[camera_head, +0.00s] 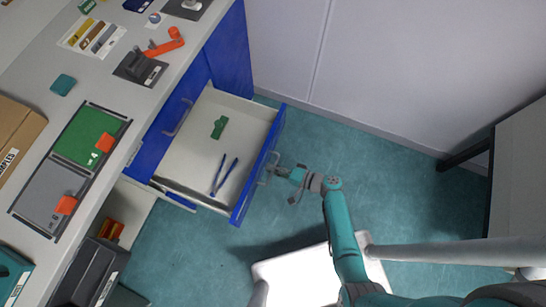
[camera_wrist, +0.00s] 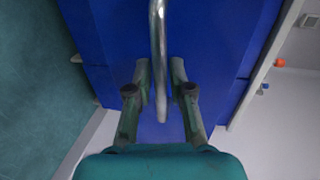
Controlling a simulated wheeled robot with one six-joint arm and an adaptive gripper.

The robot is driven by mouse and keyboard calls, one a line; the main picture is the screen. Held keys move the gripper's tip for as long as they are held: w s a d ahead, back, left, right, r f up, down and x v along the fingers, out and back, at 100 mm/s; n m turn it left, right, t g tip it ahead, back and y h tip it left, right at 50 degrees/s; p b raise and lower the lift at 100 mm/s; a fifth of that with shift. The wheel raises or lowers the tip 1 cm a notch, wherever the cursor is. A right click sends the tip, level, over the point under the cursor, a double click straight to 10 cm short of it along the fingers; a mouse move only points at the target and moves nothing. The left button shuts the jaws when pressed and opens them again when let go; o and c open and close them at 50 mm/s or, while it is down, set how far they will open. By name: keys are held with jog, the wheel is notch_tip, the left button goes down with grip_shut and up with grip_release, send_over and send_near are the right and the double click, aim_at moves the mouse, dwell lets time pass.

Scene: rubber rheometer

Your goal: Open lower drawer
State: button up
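The open drawer (camera_head: 206,150) stands pulled well out from the blue cabinet below the worktop. It has a pale inside and a blue front (camera_head: 240,208); the front fills much of the wrist view (camera_wrist: 112,45). Its metal bar handle (camera_wrist: 158,45) runs down the middle of the wrist view. My gripper (camera_head: 272,172) is at the outer side of this front, at the handle. In the wrist view its fingers (camera_wrist: 160,80) stand apart, one on each side of the bar, with narrow gaps showing.
A green piece (camera_head: 219,127) and blue tweezers-like tools (camera_head: 223,175) lie in the drawer. Another blue drawer front with a handle (camera_head: 178,118) sits shut above it. A white wall (camera_head: 380,60) stands beyond. Teal floor (camera_head: 390,165) is clear right of my gripper.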

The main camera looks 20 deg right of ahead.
jog(key=shift+o, duration=0.4)
jog(key=shift+s+d+r, duration=0.1)
jog(key=shift+d, duration=0.15)
jog(key=v, duration=1.1)
jog(key=shift+s+d, duration=0.2)
dwell(0.3)
